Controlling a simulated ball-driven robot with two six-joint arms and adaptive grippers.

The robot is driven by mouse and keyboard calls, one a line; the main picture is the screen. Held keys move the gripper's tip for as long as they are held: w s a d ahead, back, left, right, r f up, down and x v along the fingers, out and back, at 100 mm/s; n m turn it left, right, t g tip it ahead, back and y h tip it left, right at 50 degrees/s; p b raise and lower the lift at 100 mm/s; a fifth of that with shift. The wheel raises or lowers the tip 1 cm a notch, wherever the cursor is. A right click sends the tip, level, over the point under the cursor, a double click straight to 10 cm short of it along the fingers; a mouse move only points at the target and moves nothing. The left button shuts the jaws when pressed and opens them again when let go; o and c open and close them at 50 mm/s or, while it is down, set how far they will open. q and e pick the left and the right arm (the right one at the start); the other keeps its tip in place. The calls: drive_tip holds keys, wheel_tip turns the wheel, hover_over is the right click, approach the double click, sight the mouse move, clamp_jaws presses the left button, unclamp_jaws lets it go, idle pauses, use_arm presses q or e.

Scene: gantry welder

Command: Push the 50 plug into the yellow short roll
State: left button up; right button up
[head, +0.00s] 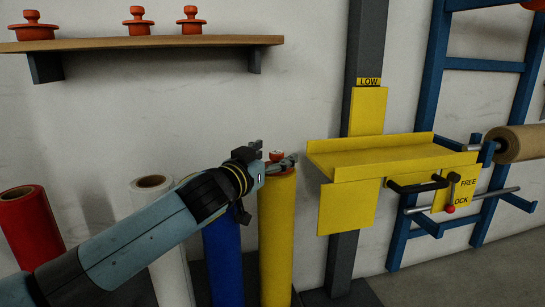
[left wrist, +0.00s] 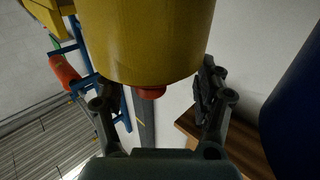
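The yellow short roll (head: 277,235) stands upright in the middle of the head view. An orange-red plug (head: 277,155) sits at its top end; no number is readable on it. My left gripper (head: 270,158) reaches in from the left at the roll's top, around the plug. In the left wrist view the yellow roll (left wrist: 150,40) hangs down from the top edge, and the plug (left wrist: 150,91) sticks out of its end. The fingers of my left gripper (left wrist: 156,88) are spread on either side with gaps to the plug. How deep the plug sits is hidden. My right gripper is not in view.
A blue roll (head: 222,255), a white roll (head: 170,265) and a red roll (head: 28,225) stand left of the yellow one. Several orange plugs stand on a wooden shelf (head: 215,41) above. A yellow tray (head: 375,155) on a dark post stands close on the right.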

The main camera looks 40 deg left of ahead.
use_arm(q)
drive_tip(key=s+d, duration=0.1)
drive_tip(key=s, duration=1.1)
drive_tip(key=shift+f, duration=0.1)
